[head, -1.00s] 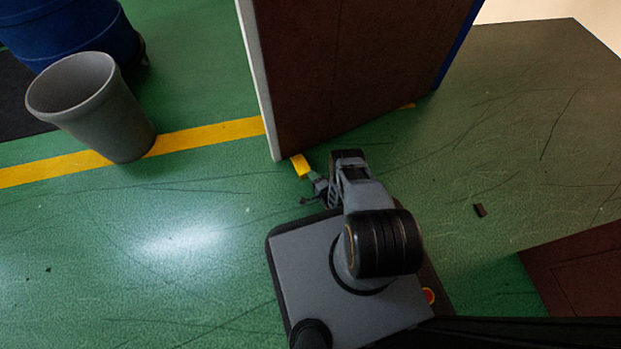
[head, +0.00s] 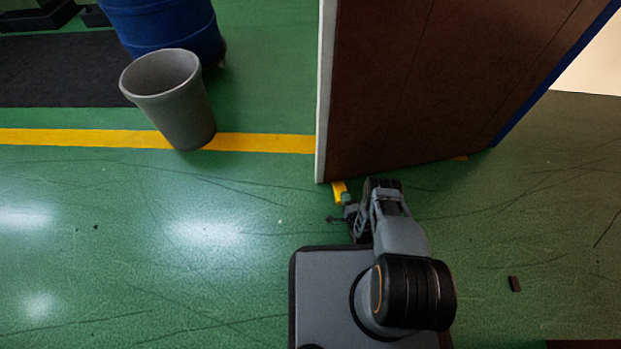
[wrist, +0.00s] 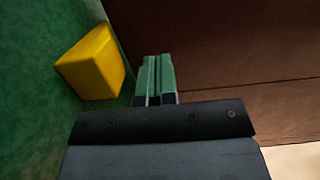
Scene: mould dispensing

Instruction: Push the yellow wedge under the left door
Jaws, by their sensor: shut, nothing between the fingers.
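The yellow wedge (head: 340,191) lies on the green floor at the bottom of the brown door (head: 420,80), near its pale free edge. Part of it may be hidden under the door. My gripper (head: 349,211) is low at the floor, just on the near side of the wedge in the head view. In the wrist view the wedge (wrist: 91,64) sits left of my gripper's green fingers (wrist: 156,78), with a small gap in the picture. The fingers are shut together and empty. The door's brown face (wrist: 225,50) fills the right of that view.
A grey bin (head: 172,105) stands left of the door, with a blue drum (head: 165,30) behind it. A yellow floor line (head: 262,142) runs up to the door. The floor at the left is mostly clear.

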